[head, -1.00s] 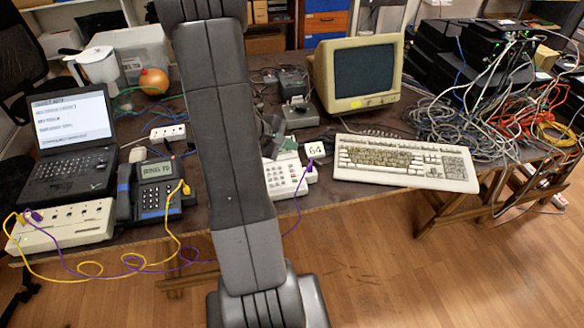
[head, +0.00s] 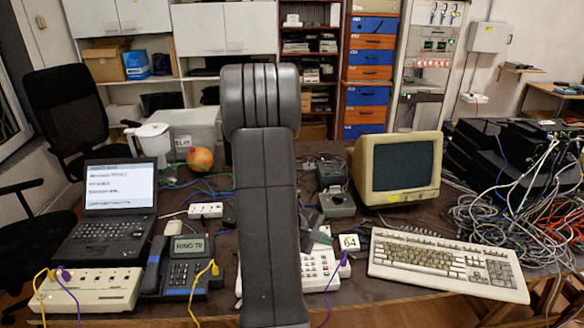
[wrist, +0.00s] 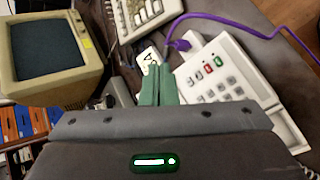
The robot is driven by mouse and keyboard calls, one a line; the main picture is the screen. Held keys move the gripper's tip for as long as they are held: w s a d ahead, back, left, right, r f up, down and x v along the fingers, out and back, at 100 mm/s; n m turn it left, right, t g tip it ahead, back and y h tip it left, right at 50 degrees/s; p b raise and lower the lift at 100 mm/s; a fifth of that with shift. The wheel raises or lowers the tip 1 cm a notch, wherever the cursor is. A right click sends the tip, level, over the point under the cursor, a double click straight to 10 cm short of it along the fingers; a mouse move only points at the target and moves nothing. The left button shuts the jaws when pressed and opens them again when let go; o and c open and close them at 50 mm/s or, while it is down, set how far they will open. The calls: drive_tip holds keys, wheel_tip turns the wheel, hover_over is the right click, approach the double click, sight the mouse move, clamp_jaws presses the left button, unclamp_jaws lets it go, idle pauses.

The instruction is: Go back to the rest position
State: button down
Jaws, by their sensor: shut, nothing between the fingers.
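My gripper (wrist: 158,72) shows in the wrist view as two green fingers pressed together, with nothing between them. Its fingers point towards the small white card marked 64 (head: 349,242), beside the white keypad phone (wrist: 220,75). I cannot tell whether the fingertips touch anything. In the head view my arm stands upright in the middle and hides most of the gripper and part of the white phone (head: 318,268). A purple cable (wrist: 230,22) runs to a plug by that phone.
The dark desk (head: 215,295) is crowded. Left are a laptop (head: 105,232), a dark phone (head: 188,268) and a beige box (head: 90,290). Right are a beige monitor (head: 399,168), a keyboard (head: 445,262) and tangled cables (head: 520,215). An office chair (head: 70,115) stands behind left.

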drive_tip(key=f, duration=0.2)
drive_tip(key=f+b, duration=0.2)
drive_tip(key=f, duration=0.1)
drive_tip(key=shift+w+f, duration=0.25)
drive_tip(key=shift+f, duration=0.1)
drive_tip(key=shift+r+p, duration=0.75)
drive_tip(key=shift+p, duration=0.2)
drive_tip(key=shift+s+r+p, duration=0.1)
drive_tip(key=shift+r+p, duration=0.05)
drive_tip(key=shift+p, duration=0.75)
drive_tip(key=shift+r+p, duration=0.1)
drive_tip(key=shift+p, duration=0.95)
drive_tip(key=shift+s+r, duration=0.15)
drive_tip(key=shift+r, duration=0.45)
drive_tip(key=shift+s+r, duration=0.15)
drive_tip(key=shift+r, duration=0.45)
drive_tip(key=shift+f, duration=0.1)
